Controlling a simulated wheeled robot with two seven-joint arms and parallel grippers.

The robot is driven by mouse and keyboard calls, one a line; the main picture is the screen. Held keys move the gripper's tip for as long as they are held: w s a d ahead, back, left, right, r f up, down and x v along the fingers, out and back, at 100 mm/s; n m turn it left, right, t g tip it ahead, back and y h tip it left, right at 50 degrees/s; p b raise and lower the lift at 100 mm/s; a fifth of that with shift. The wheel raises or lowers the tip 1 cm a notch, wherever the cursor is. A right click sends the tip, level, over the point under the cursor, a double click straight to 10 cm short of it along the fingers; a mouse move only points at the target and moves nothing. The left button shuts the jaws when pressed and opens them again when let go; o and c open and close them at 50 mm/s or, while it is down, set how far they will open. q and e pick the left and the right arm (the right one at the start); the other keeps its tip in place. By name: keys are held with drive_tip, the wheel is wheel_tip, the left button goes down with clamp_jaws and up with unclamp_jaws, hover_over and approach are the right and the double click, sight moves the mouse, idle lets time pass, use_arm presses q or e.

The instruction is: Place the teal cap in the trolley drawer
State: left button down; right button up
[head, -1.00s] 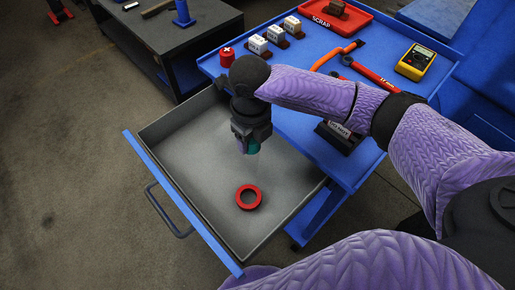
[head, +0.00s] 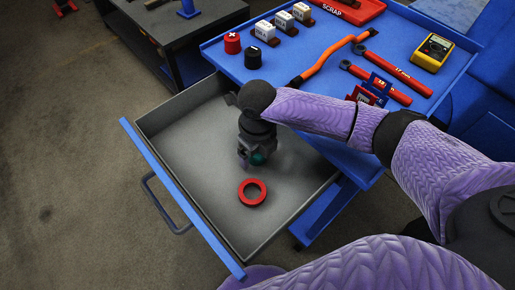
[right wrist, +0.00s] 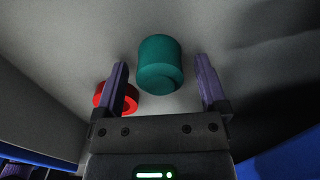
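The teal cap (right wrist: 158,62) is a short cylinder. In the right wrist view it lies between and just beyond the fingertips of my right gripper (right wrist: 161,66), with a clear gap on each side. The fingers are apart. In the head view the right gripper (head: 249,161) points down inside the open trolley drawer (head: 185,140), and a bit of the teal cap (head: 259,159) shows at its fingers. The cap appears to be at or near the drawer floor; contact is hard to tell. My left gripper is not in view.
A red ring (head: 252,192) lies on the drawer floor close to the gripper. The blue trolley top (head: 305,62) holds a red cap (head: 232,43), a black cap (head: 253,58), wrenches, a yellow multimeter (head: 433,52) and a red scrap tray (head: 345,12).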

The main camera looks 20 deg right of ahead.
use_arm(q)
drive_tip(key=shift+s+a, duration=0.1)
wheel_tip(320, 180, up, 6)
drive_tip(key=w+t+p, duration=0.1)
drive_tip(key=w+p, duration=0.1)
drive_tip(key=p, duration=0.4)
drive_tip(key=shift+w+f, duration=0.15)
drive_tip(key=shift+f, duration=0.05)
use_arm(e)
wheel_tip(320, 180, up, 12)
drive_tip(key=shift+r, duration=0.2)
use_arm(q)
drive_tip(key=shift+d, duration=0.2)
use_arm(e)
drive_tip(key=shift+a, duration=0.1)
